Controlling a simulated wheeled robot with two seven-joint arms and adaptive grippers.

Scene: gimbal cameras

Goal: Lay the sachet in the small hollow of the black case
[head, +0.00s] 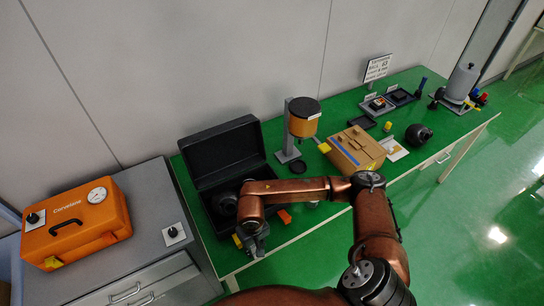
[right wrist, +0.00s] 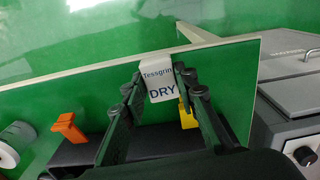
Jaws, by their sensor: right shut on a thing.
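The black case (head: 222,150) stands open at the left end of the green table, its lid raised at the back. My right arm covers much of its base, and I cannot make out the small hollow. The white sachet (right wrist: 159,78), printed "Tessgrin DRY", is held between the fingers of my right gripper (right wrist: 160,72). In the head view the right gripper (head: 256,242) is at the case's front side, near the table's front edge, and the sachet cannot be made out there. A black edge (right wrist: 155,140), likely the case's, shows below the sachet. My left gripper is not in view.
An orange piece (head: 285,217) and a yellow piece (head: 238,240) are near the case's front. A grey cabinet (head: 130,255) with an orange gauge case (head: 75,225) stands left. A lamp-like stand (head: 290,150) and a cardboard box (head: 354,150) are right of the case.

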